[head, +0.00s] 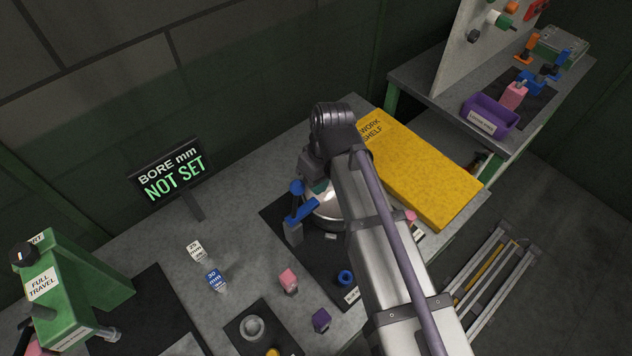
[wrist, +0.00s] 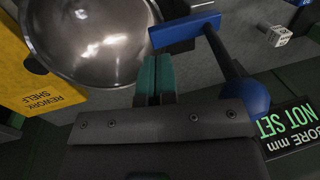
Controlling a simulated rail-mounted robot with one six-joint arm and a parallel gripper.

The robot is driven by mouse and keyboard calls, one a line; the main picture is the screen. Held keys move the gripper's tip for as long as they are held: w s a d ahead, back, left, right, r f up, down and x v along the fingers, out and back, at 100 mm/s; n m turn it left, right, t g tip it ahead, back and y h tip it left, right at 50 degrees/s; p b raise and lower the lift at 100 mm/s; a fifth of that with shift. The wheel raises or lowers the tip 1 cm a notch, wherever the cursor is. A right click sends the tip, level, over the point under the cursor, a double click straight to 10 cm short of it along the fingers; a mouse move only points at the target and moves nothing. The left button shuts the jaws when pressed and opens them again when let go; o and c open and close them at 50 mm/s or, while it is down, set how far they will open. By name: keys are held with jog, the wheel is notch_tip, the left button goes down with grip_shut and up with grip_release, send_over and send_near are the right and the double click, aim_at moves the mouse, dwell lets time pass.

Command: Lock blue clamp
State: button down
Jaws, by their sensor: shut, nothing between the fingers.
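The blue clamp (head: 303,213) stands beside a shiny metal pot (head: 328,209) on a dark mat. Its blue ball knob (head: 297,187) sits above the blue bar. In the wrist view the clamp's blue bar (wrist: 185,32) lies close to the pot's rim (wrist: 90,40), and I cannot tell whether they touch. A dark handle runs from the bar to the blue ball knob (wrist: 246,97). My gripper (wrist: 156,62) is shut and empty, its teal fingertips between the pot and the handle. In the head view my arm hides most of the pot and gripper.
A yellow rework shelf (head: 420,165) lies right of my arm. A display (head: 170,175) reads "BORE mm NOT SET". Size tags, a pink block (head: 288,281), a blue ring (head: 345,277) and a purple block (head: 321,319) lie in front. A green press (head: 75,280) stands at left.

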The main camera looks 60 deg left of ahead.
jog(key=w+r+p, duration=0.3)
jog(key=r+p, duration=0.5)
jog(key=r, duration=0.2)
jog(key=shift+w+a, duration=0.3)
jog(key=shift+w, duration=0.05)
